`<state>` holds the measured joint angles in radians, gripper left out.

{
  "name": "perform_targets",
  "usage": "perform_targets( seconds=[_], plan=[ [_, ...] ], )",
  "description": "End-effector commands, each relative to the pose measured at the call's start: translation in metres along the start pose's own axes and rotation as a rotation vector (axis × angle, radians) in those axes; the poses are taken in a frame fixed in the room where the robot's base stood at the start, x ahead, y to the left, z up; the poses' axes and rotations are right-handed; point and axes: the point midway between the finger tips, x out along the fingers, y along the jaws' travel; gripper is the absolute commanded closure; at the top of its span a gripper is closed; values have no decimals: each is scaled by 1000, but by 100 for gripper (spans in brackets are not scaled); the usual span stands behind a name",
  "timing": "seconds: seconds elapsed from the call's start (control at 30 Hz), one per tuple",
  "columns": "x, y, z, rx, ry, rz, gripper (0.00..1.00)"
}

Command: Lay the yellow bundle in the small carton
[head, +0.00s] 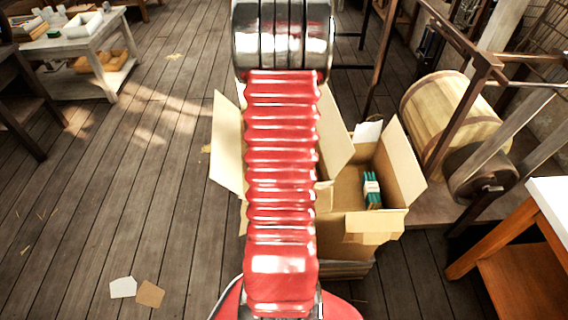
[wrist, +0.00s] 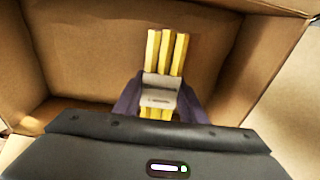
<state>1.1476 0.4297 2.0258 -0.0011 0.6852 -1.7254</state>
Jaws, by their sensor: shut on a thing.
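In the wrist view my gripper (wrist: 159,102) is shut on the yellow bundle (wrist: 165,52), several yellow sticks with a pale band around them. One dark finger is on each side of the band. The bundle is over or inside an open brown carton (wrist: 80,60); I cannot tell whether it touches the bottom. In the head view my red arm hides the gripper, the bundle and much of a carton (head: 229,150) with raised flaps. A second open carton (head: 400,165) stands to its right with a green bundle (head: 372,190) inside. I cannot tell which is the small carton.
An orange-brown table (head: 510,240) is at the lower right. A workbench (head: 80,45) with trays is at the upper left. The floor left of the cartons is mostly clear.

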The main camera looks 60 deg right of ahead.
Motion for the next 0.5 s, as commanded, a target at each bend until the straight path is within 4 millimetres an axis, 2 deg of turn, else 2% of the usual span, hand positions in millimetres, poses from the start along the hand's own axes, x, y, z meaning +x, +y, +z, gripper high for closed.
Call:
perform_targets(
  seconds=[0.5],
  plan=[
    [9, 0, 0, 0, 0, 0, 90]
  ],
)
